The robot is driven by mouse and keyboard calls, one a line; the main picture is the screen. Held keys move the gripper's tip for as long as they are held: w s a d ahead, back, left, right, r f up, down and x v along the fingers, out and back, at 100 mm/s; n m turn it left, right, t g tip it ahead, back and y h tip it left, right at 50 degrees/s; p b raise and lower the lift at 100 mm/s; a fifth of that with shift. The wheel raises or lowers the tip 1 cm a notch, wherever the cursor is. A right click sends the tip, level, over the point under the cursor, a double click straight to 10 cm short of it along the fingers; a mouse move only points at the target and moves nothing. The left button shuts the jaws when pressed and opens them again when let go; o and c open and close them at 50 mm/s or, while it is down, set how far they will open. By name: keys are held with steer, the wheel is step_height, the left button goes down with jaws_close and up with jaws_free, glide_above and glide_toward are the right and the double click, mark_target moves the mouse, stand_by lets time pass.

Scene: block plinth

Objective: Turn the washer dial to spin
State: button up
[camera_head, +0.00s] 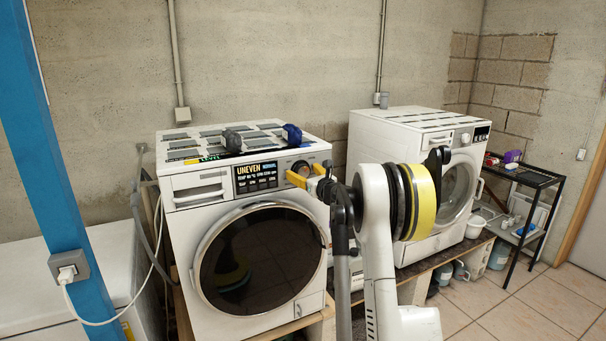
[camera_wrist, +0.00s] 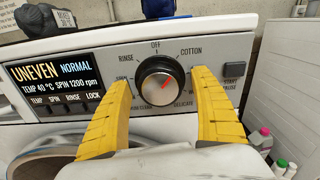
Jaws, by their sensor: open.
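The washer dial (camera_wrist: 153,92) is a round silver knob with a black rim on the left washer's panel. Its short red mark points up and to the right. OFF is printed above it, COTTON at upper right, RINSE at upper left, DELICATE at lower right. A partly hidden label at left seems to read SPIN. My gripper (camera_wrist: 161,80) is open, with one yellow finger on each side of the dial. Gaps show between fingers and knob. In the head view, the gripper (camera_head: 307,174) is at the left washer's (camera_head: 179,236) panel and partly covers the dial.
The display (camera_head: 256,178) reads UNEVEN, NORMAL. A second washer (camera_head: 400,130) stands at right, beside a black shelf (camera_head: 525,178). A blue post (camera_head: 50,150) stands at left.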

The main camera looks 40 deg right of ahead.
steer(key=c, duration=1.2)
steer(key=shift+n, duration=0.4)
steer(key=n, duration=0.5)
steer(key=shift+p, duration=0.35)
steer(key=n, duration=0.5)
steer(key=shift+a+n, duration=0.1)
steer(key=shift+n, duration=0.3)
steer(key=n, duration=0.6)
steer(key=shift+f+p, duration=0.1)
steer(key=shift+p, duration=0.2)
steer(key=n, duration=0.6)
steer(key=shift+n, duration=0.3)
